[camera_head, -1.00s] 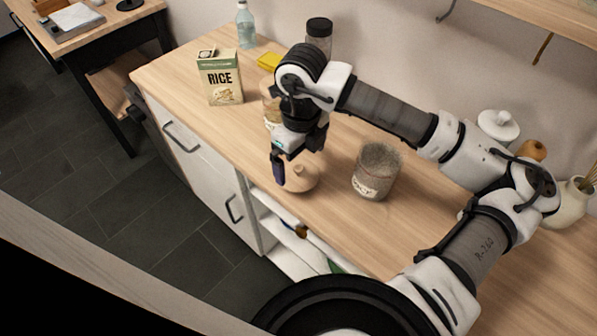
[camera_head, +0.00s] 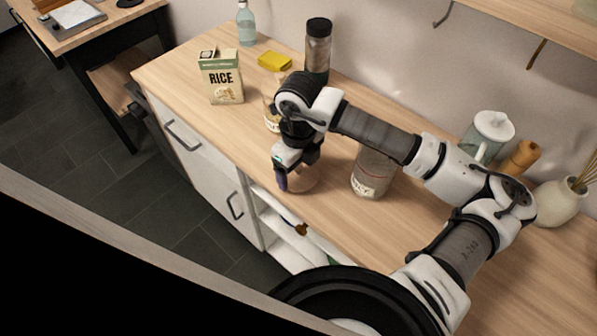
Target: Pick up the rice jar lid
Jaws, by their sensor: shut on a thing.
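The lid (camera_head: 304,182), round and pale wood-coloured, is on the counter near its front edge, partly hidden by my gripper. My gripper (camera_head: 291,180) points down over the lid, with a dark finger at its left side. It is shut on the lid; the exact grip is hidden. A glass jar with grey contents and a pale label (camera_head: 369,186) stands to the right, partly behind my arm. Another labelled jar (camera_head: 270,118) is mostly hidden behind my gripper's wrist. I cannot read either label.
The wooden counter (camera_head: 190,95) is clear at front left.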

